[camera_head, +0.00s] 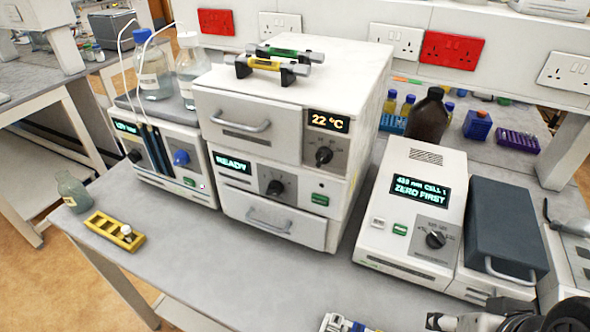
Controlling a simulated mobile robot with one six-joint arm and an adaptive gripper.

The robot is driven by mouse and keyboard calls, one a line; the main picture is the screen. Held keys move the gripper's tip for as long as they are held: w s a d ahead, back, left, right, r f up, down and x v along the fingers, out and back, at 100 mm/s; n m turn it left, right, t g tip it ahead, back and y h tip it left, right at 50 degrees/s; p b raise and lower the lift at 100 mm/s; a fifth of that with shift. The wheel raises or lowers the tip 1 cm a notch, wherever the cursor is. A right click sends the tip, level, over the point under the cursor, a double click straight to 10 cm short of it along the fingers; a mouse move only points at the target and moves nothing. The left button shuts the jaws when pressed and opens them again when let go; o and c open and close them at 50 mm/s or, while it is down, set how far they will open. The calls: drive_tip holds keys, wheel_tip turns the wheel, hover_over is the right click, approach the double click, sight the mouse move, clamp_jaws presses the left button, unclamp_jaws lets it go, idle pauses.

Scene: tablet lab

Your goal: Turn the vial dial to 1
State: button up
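The stacked white instrument (210,105) stands at the middle of the bench. Its middle unit has a READY display (233,164) and a black dial (275,188) with small marks around it. This looks like the vial dial, but the marks and its pointer are too small to read surely. A green button (320,199) is to its right. My gripper (436,321) is at the bottom right edge, partly cut off, well apart from the dial. Its fingers do not show clearly.
The upper unit has another dial (324,155) under a 22 °C display. A photometer (410,215) with its own dial (436,239) stands to the right. A pump unit (160,150) stands left. A yellow vial rack (114,232) sits at front left. The front bench strip is mostly clear.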

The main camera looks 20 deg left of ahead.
drive_tip(key=w, duration=0.1)
drive_tip(key=m+t+h+p, duration=0.2)
drive_tip(key=m+t+p, duration=1.3)
drive_tip(key=m, duration=1.6)
approach(270, 193)
drive_tip(key=shift+g, duration=0.8)
drive_tip(key=w, duration=0.3)
drive_tip(key=w+r, duration=0.1)
drive_tip(key=w, duration=0.1)
drive_tip(key=w+d, duration=0.1)
drive_tip(key=w, duration=0.2)
drive_tip(key=shift+w+r, duration=0.3)
drive_tip(key=shift+w, duration=0.05)
drive_tip(key=shift+c, duration=0.2)
